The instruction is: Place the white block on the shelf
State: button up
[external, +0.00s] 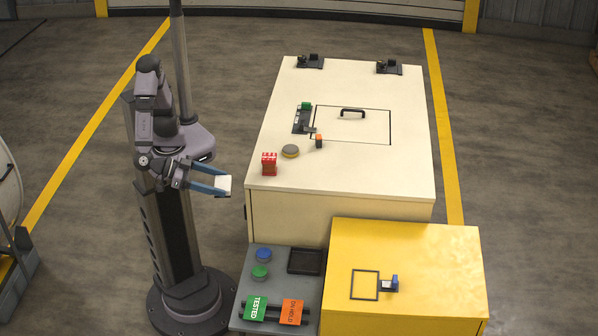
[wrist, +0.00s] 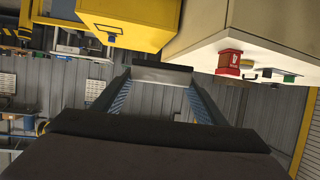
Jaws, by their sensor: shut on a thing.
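My gripper (external: 226,184) has two long blue fingers and is shut on the white block (external: 223,183). It holds the block in the air, left of the cream cabinet and apart from it. In the wrist view the block (wrist: 161,76) spans between the fingertips, its near side in shadow. A low grey ledge (external: 283,259) lies in front of the cabinet, below and to the right of my gripper. I cannot tell for sure whether this ledge is the shelf.
A yellow box (external: 430,270) stands at front right. The ledge has blue (external: 263,254) and green (external: 260,271) buttons, a dark square (external: 305,261) and two signs.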

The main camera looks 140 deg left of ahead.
notch_tip(320, 180, up, 7)
jog(key=shift+r, duration=0.1)
jog(key=w+a+n+g+y, duration=0.1)
jog(key=w+a, duration=0.4)
jog(key=a, duration=0.3)
jog(key=w+a+n+g, duration=0.1)
jog(key=w+a, duration=0.4)
jog(key=a, duration=0.3)
jog(key=s+a+r+n+g+y, duration=0.1)
jog(key=a+r+n+g, duration=0.1)
jog(key=a, duration=2)
jog(key=s+a, duration=0.6)
jog(key=a, duration=0.5)
jog(key=n+g, duration=0.3)
jog(key=g, duration=0.1)
send_over(324, 107)
notch_tip(324, 107, down, 3)
jog(key=shift+y, duration=0.4)
jog(key=shift+f+p, duration=1.1)
jog(key=shift+f, duration=6.1)
jog(key=shift+f, duration=0.1)
